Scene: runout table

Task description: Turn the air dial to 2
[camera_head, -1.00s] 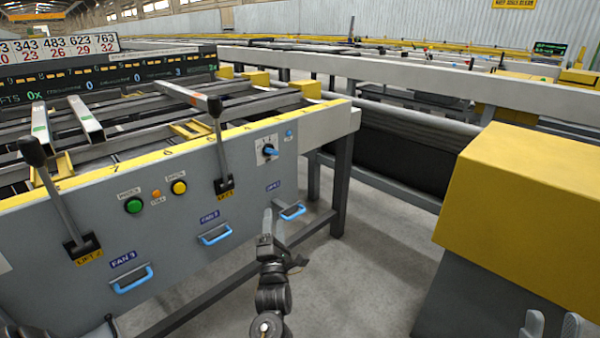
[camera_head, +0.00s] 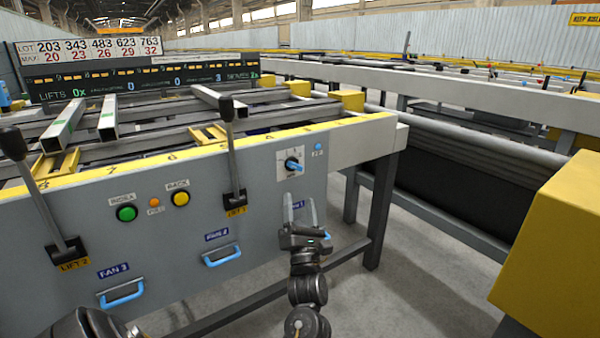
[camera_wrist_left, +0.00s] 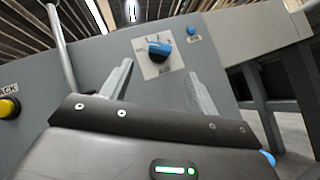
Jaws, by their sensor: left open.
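The air dial (camera_head: 292,164) is a blue knob on a white plate, at the right end of the grey panel's front. It also shows in the left wrist view (camera_wrist_left: 159,50), with marks around it too small to read. In the head view the knob's blue bar points right and slightly down. My left gripper (camera_head: 300,200) is open and empty, just below the dial and in front of the panel. In the left wrist view the dial appears beyond and between the tips of the open left gripper (camera_wrist_left: 160,70), apart from both. My right gripper is out of view.
A lever (camera_head: 231,150) stands left of the dial, and another (camera_head: 40,200) farther left. Green (camera_head: 126,213) and yellow (camera_head: 180,198) buttons sit between them. Blue handles (camera_head: 222,256) line the lower panel. A yellow box (camera_head: 555,245) stands at right, with open floor between.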

